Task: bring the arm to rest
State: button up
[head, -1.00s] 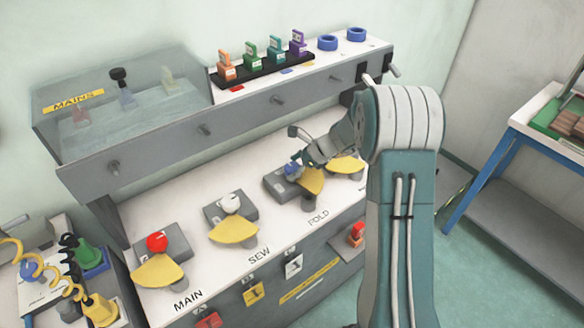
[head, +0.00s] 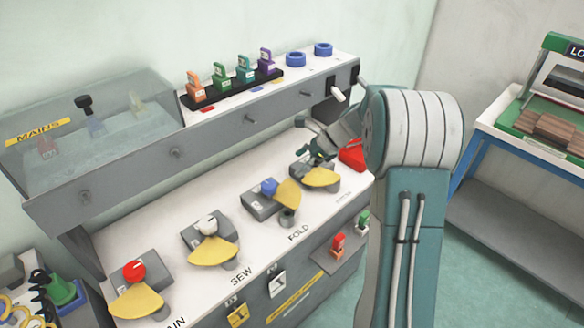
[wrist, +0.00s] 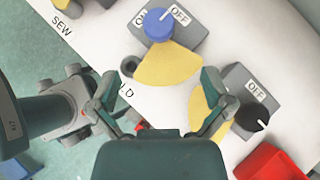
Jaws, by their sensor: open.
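My gripper (head: 312,142) is at the far right end of the white sloping panel (head: 150,240), above the black-knob switch in the head view. In the wrist view its two fingers (wrist: 157,88) are spread with nothing between them. The blue knob (head: 268,187) is apart from the gripper. In the wrist view the blue knob (wrist: 159,24) has its white mark towards OFF. The black knob (wrist: 253,118) is just beyond the right finger there. My upper arm stands up at the right of the head view and hides part of the panel's end.
A red knob (head: 134,271) and a white knob (head: 208,225) sit further left, each with a yellow plate. A red bin (wrist: 268,163) is close to the gripper's right. A shelf holds several coloured tags and blue rings (head: 296,59). A bench (head: 495,110) stands at the right.

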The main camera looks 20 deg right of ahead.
dwell(0.3)
jog(key=s+a+r+n+h, duration=0.2)
jog(key=s+a+r+n, duration=0.3)
jog(key=s+r+n, duration=0.15)
jog(key=s+a+r+n+t+h, duration=0.1)
jog(key=s+a+r+n+h, duration=0.1)
jog(key=s+n, duration=0.6)
jog(key=s+a+r+n+t+h, duration=0.1)
jog(key=s+r+n+h, duration=0.2)
jog(key=s+n, duration=0.5)
jog(key=s+h, duration=0.1)
jog(key=s, duration=0.6)
jog(key=shift+s+a+r, duration=0.35)
